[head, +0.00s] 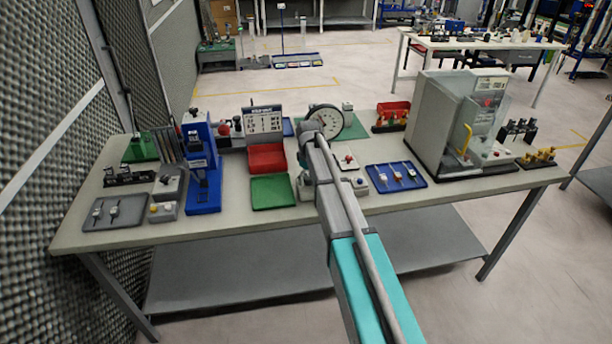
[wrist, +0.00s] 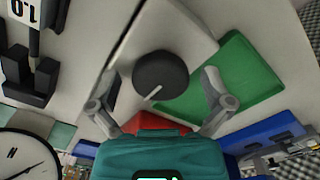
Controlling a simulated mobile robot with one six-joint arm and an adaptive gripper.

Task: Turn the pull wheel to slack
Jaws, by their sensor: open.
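A round black wheel (wrist: 161,80) with a white pointer line shows in the middle of the wrist view, on a pale housing. Its pointer aims down and left in that view. I read no slack mark beside it. My gripper (wrist: 159,75) is open, with one grey finger on each side of the wheel and visible gaps between. I cannot tell how far above the wheel the fingertips are. In the head view my arm hides the wheel and gripper. A round white dial (head: 326,122) stands just behind the arm's end, and its face also shows in the wrist view (wrist: 22,158).
A green tray (head: 272,192) and a red bin (head: 267,158) lie left of my arm. A blue press (head: 202,165) stands further left. A blue tray (head: 396,177) with small parts and a grey machine (head: 440,120) are to the right. Little table is bare near the arm.

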